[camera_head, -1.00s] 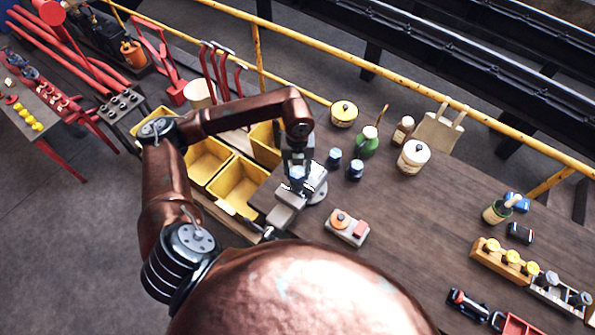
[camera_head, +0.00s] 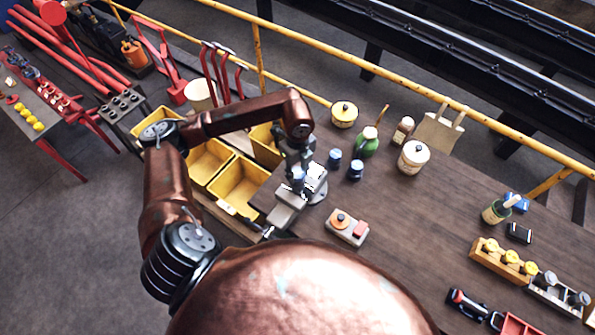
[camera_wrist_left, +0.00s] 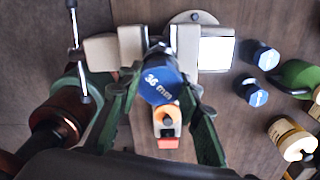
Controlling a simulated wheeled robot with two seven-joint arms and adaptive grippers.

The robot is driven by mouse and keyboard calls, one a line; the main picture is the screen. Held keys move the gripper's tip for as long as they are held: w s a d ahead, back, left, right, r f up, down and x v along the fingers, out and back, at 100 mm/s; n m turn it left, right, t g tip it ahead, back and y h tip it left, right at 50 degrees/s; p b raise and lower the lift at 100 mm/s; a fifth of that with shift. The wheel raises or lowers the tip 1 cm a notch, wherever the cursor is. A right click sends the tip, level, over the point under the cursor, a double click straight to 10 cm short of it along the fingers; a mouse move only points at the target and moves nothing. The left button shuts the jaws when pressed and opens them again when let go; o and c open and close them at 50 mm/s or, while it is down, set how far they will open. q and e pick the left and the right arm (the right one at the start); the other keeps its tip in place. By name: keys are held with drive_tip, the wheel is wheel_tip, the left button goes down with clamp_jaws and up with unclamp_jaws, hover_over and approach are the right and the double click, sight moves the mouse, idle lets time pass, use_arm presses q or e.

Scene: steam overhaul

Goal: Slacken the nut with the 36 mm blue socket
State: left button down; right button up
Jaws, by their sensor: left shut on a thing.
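My left gripper (camera_head: 298,174) is over the grey vise (camera_head: 287,212) at the near-left edge of the bench. In the left wrist view, its green fingers (camera_wrist_left: 160,84) are shut on a blue socket (camera_wrist_left: 161,88) marked "36 mm". The socket is in line with the gap between the vise jaws (camera_wrist_left: 187,46). The nut is hidden below the socket, and I cannot tell whether the socket is seated on it. Two other blue sockets (camera_head: 334,156) (camera_head: 355,170) stand on the bench right of the vise. My right gripper is not in view.
A box with an orange knob and red button (camera_head: 346,228) sits right of the vise. Yellow bins (camera_head: 237,186) are at the left. A green bottle (camera_head: 367,145) and lidded jars (camera_head: 413,158) stand behind. The middle of the bench is clear.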

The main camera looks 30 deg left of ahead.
use_arm(q)
drive_tip(key=shift+d, duration=0.1)
drive_tip(key=n, duration=0.4)
drive_tip(key=shift+w+p, duration=0.1)
drive_tip(key=shift+p, duration=0.3)
drive_tip(key=shift+n, duration=0.7)
drive_tip(key=shift+m, duration=0.4)
drive_tip(key=shift+r, duration=0.2)
drive_tip(key=shift+r+p, duration=1)
drive_tip(key=shift+r, duration=0.95)
drive_tip(key=shift+r, duration=0.1)
